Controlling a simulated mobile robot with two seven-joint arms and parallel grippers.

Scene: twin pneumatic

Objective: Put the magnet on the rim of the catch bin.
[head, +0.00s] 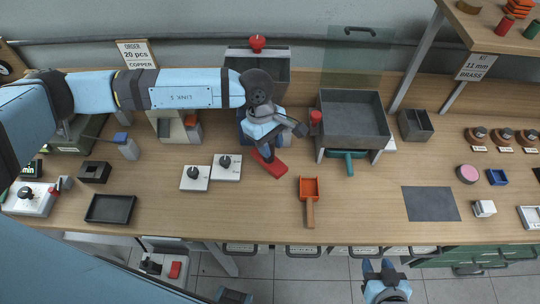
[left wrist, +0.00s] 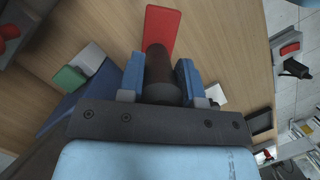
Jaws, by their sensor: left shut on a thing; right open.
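My left gripper (head: 266,149) is shut on a dark round handle (left wrist: 163,78) that has a flat red plate (left wrist: 161,30) at its far end; this looks like the magnet. In the head view the red plate (head: 270,164) shows just below the fingers, over the wooden table. I cannot tell whether it touches the table. A large dark open bin (head: 355,112) stands right of my left gripper, and a small grey open box (head: 415,126) is beyond it. I cannot tell which is the catch bin. My right gripper (head: 386,286) is open and empty in front of the table.
A red knob (head: 315,117) stands at the large bin's left side, and a green handle (head: 349,163) is below its front. An orange scoop (head: 309,190) lies right of the red plate. Two white switch boxes (head: 227,168) are left of it. A dark mat (head: 430,203) lies at the right.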

